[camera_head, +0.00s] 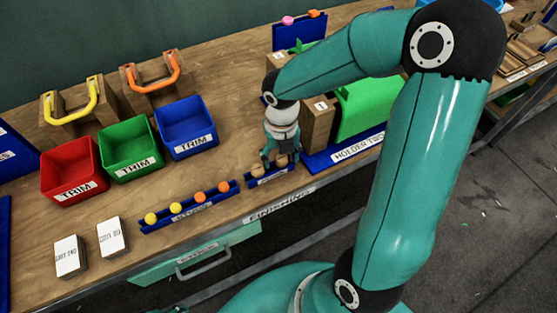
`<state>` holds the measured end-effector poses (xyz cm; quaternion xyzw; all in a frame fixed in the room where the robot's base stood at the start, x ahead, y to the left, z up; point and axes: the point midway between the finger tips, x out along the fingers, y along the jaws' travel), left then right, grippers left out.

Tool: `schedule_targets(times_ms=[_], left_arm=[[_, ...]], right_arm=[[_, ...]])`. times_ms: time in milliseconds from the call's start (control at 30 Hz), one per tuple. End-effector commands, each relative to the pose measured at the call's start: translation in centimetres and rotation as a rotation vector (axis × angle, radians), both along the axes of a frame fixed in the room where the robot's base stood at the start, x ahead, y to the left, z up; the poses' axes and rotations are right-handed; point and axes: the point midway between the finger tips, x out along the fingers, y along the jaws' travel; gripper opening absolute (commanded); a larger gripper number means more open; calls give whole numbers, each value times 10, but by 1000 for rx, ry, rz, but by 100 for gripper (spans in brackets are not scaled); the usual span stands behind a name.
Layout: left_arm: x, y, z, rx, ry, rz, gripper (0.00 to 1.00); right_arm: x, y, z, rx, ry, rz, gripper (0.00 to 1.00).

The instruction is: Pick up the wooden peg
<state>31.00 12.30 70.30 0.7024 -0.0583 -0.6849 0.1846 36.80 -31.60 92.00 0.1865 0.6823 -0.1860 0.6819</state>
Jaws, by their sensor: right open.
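My right gripper (280,157) hangs pointing down over a small blue holder (268,180) at the table's front edge. Small wooden pegs, one of them the left peg (257,170), stand in this holder. Another wooden peg (283,161) shows between the gripper's dark fingers, which are open around or just above it. The picture is too small to tell whether they touch it. Part of the pegs is hidden by the fingers. My left gripper is not in view.
A blue rack (189,209) with yellow and orange balls lies just left of the holder. Red (70,174), green (128,147) and blue (186,130) bins stand further left. A wooden block (318,125) and green holder (368,108) stand close on the right.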

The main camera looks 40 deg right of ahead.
Motion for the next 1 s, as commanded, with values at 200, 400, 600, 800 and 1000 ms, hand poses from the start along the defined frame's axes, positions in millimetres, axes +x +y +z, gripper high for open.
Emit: schedule_targets(times_ms=[200, 400, 600, 800, 1000], left_arm=[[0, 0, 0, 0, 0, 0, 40], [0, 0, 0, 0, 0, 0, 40], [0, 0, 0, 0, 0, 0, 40], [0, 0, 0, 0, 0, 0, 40], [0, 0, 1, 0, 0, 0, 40]], right_arm=[[0, 0, -1, 0, 0, 0, 64], [0, 0, -1, 0, 0, 0, 32], [0, 0, -1, 0, 0, 0, 18], [0, 0, -1, 0, 0, 1, 17], [1, 0, 7, -2, -1, 1, 17]])
